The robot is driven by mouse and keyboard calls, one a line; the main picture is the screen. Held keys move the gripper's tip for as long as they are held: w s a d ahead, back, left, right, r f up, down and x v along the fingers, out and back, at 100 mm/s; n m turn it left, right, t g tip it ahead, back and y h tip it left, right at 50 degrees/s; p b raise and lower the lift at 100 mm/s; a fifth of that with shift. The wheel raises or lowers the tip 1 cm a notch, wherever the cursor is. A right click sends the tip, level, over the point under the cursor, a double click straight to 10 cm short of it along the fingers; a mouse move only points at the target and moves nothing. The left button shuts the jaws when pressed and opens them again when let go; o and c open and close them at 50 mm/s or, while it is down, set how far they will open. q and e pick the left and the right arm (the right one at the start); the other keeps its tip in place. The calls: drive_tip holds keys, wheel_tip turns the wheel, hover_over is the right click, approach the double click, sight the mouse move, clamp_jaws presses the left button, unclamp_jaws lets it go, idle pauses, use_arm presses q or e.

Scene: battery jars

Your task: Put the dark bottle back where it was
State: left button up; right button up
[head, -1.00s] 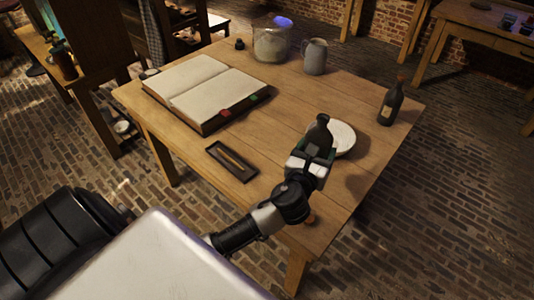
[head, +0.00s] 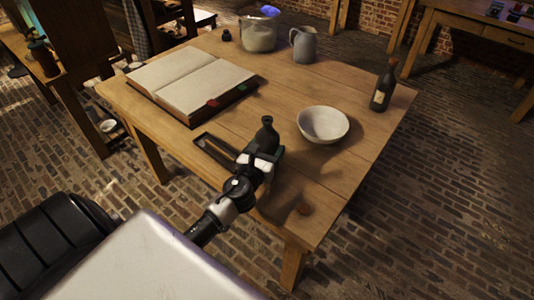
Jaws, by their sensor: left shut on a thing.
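My left gripper (head: 262,158) is shut on a dark bottle (head: 266,134) with a round body and a short neck. It holds the bottle upright over the near part of the wooden table (head: 290,180), between the small tray and the white bowl. The gripper hides the bottle's lower part, so I cannot tell whether its base touches the table. A second, taller dark bottle (head: 384,88) with a pale label and reddish top stands near the table's right edge. My right gripper is not in view.
A white bowl (head: 323,124) stands right of the held bottle. A dark tray (head: 212,150) lies to its left, below an open book (head: 190,82). A grey jug (head: 304,45) and a glass jar (head: 259,32) stand at the back.

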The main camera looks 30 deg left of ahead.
use_arm(q)
drive_tip(key=shift+f, duration=0.15)
drive_tip(key=shift+f, duration=0.2)
drive_tip(key=o, duration=1.1)
drive_tip(key=shift+o, duration=0.2)
drive_tip(key=shift+r, duration=0.15)
drive_tip(key=s, duration=0.3)
drive_tip(key=s+d+b, duration=0.1)
drive_tip(key=s, duration=0.3)
drive_tip(key=s+d, duration=0.1)
drive_tip(key=s, duration=0.3)
drive_tip(key=shift+s+d+b, duration=0.1)
drive_tip(key=shift+s+b, duration=0.2)
drive_tip(key=shift+s, duration=0.1)
